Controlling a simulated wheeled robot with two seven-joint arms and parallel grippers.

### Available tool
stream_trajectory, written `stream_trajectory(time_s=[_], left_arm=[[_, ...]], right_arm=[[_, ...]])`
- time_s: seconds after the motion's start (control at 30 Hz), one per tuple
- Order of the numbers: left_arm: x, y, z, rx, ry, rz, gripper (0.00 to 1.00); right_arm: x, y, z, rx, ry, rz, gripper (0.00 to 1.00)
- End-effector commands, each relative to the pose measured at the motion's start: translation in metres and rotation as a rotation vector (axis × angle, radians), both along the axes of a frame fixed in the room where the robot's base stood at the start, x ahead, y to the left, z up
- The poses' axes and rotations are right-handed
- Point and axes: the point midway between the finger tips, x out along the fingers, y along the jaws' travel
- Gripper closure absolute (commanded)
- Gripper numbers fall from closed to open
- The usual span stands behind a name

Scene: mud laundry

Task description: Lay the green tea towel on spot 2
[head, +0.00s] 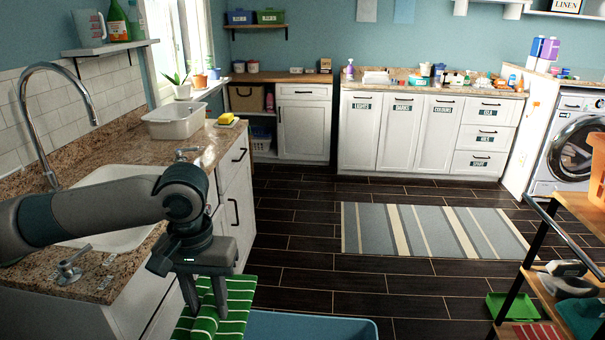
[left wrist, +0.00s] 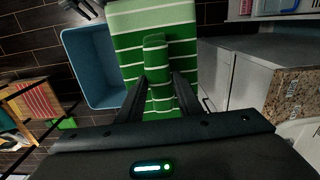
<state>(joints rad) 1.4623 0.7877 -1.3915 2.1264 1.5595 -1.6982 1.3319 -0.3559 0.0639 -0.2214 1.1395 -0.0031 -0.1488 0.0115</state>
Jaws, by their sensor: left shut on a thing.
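The green tea towel (head: 238,300) with white stripes hangs from my left gripper (head: 206,305) at the bottom of the head view, in front of the counter's cabinets. In the left wrist view the towel (left wrist: 150,22) spreads out beyond the fingers, with a fold of it between the fingertips (left wrist: 158,80). My left gripper is shut on that fold. The towel's lower part is cut off in the head view. I cannot make out a marking for spot 2. My right gripper is not seen in the head view.
A blue tub (head: 310,326) stands on the floor beside the towel; it also shows in the left wrist view (left wrist: 88,68). The sink counter (head: 120,150) is at left. A striped rug (head: 430,230) lies on the dark floor. A shelf rack with a green tray (head: 512,306) is at right.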

Motion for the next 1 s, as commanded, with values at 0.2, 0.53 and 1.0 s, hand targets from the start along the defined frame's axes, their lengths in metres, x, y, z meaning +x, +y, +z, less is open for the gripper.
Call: stream_trajectory(time_s=[0.2, 0.53, 1.0], left_arm=[[-0.005, 0.000, -0.025, 0.001, 0.005, -0.004, 0.92], [-0.032, -0.001, -0.111, 0.001, 0.011, -0.011, 0.92], [-0.084, 0.000, -0.202, -0.001, 0.003, -0.002, 0.92]], right_arm=[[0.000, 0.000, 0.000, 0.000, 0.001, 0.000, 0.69], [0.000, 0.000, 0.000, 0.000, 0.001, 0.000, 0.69], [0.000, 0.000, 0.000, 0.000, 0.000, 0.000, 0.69]])
